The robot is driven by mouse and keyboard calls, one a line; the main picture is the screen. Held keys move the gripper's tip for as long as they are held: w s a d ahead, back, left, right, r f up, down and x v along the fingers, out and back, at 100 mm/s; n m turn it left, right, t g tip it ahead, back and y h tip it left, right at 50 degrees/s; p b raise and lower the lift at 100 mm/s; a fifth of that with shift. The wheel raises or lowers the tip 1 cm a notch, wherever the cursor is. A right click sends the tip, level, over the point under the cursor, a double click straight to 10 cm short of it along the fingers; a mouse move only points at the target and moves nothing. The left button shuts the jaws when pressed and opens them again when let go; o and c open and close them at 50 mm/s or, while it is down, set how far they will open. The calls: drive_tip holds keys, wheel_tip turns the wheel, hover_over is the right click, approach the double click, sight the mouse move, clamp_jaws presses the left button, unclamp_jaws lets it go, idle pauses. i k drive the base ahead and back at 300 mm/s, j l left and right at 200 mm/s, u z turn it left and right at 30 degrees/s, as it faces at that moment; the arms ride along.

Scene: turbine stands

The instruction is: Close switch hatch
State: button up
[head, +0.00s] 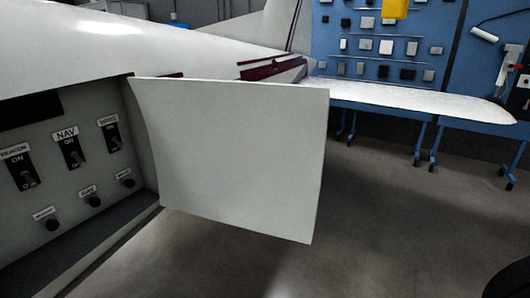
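The switch hatch (238,155) is a plain white, slightly curved panel. It stands open, swung out from the right edge of the switch recess in the white body (120,40). The recess shows a grey switch panel (60,185) with toggle switches labelled BEACON, NAV (73,152) and one more, and several small knobs (92,200) below. The left part of the panel runs out of the picture. My gripper is not in the head view.
The grey floor (400,220) right of the hatch is clear, except for a dark round object (512,282) at the bottom right corner.

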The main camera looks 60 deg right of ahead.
sight(247, 155)
drive_tip(key=l+u, duration=0.15)
drive_tip(key=l, duration=0.3)
drive_tip(key=k+l+u, duration=0.15)
drive_tip(key=l, duration=0.3)
drive_tip(key=l+u, duration=0.15)
drive_tip(key=l, duration=0.3)
drive_tip(key=k+l+u, duration=0.15)
drive_tip(key=l, duration=0.3)
drive_tip(key=k+l+u, duration=0.15)
drive_tip(key=l, duration=0.25)
drive_tip(key=k+l+u, duration=0.15)
drive_tip(key=l, duration=0.25)
drive_tip(key=l+u, duration=0.25)
drive_tip(key=l, duration=0.6)
drive_tip(key=k+l+u, duration=0.1)
drive_tip(key=l+u, duration=0.15)
drive_tip(key=l, duration=0.6)
